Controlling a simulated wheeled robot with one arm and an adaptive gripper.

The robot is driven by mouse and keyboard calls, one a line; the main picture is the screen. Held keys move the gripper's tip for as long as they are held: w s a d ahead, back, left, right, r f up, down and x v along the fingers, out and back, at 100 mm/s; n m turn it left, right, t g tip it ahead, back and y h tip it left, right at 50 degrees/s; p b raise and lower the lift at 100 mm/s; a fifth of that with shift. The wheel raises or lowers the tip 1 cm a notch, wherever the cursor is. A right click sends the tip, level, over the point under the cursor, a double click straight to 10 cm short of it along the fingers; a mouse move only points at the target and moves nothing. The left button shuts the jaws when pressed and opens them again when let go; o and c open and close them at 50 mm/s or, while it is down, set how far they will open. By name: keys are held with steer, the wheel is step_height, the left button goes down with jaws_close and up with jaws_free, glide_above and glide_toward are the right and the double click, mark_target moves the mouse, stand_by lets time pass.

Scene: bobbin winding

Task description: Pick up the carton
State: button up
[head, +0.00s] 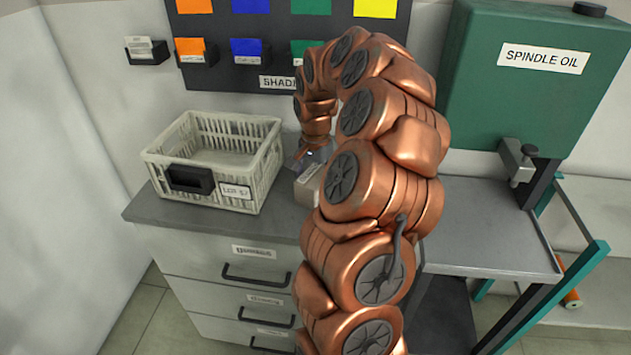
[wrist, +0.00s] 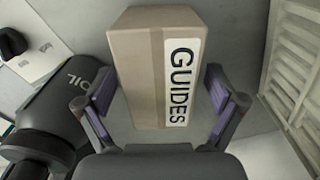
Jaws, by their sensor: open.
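The carton (wrist: 142,70) is a tan box with a white label reading GUIDES, standing on the grey counter in the wrist view. In the head view a small part of the carton (head: 307,188) shows beside my arm, which hides the rest. My gripper (wrist: 160,88) is open, with one finger on each side of the carton's near part. In the head view my gripper (head: 312,155) is small and partly hidden behind the carton and arm.
A cream crate (head: 215,135) stands on the counter (head: 160,210) left of the carton; its slatted side (wrist: 292,70) shows at right in the wrist view. A green spindle oil tank (head: 530,80) stands at right.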

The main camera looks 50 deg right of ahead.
steer(key=shift+f, duration=0.85)
steer(key=c, duration=1.5)
